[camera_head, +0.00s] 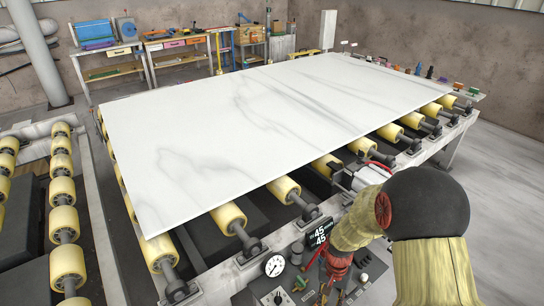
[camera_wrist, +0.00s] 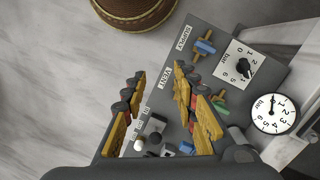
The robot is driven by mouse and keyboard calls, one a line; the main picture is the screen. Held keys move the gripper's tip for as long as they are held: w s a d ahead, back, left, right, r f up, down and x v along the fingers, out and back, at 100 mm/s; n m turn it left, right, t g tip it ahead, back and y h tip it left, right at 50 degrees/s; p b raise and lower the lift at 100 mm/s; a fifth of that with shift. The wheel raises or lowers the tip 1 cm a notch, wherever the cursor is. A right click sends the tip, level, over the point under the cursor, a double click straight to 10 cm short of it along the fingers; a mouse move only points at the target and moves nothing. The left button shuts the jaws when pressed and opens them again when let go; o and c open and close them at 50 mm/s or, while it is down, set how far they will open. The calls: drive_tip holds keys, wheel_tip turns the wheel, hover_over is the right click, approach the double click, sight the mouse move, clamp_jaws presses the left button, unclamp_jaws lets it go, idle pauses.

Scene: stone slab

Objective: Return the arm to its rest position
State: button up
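My gripper (camera_wrist: 160,80) shows in the wrist view with its two yellow-and-black fingers spread apart. Nothing is held between them. The grey control panel (camera_wrist: 222,100) lies beyond the fingers, with labels visible through the gap. In the head view my arm comes in from the lower right, bent at a black joint, with its far end low over the control panel (camera_head: 262,288). The fingertips are too small there to make out clearly.
A large white marble slab (camera_head: 270,120) lies on yellow rollers (camera_head: 228,217) behind the panel. The panel carries a pressure gauge (camera_head: 274,265), a display (camera_head: 320,233), a dial (camera_wrist: 244,67), and blue (camera_wrist: 205,47) and green (camera_wrist: 220,110) levers. Open floor (camera_head: 505,190) lies to the right.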

drive_tip(key=s+r+n+t, duration=0.2)
drive_tip(key=s+r, duration=0.2)
drive_tip(key=r, duration=0.8)
drive_tip(key=s+r+n+t, duration=0.1)
drive_tip(key=s+r+t, duration=0.2)
drive_tip(key=r, duration=0.9)
drive_tip(key=s+r+n+t, duration=0.2)
drive_tip(key=s+r, duration=0.5)
drive_tip(key=r, duration=0.6)
drive_tip(key=shift+n+t, duration=0.3)
drive_tip(key=shift+t, duration=0.1)
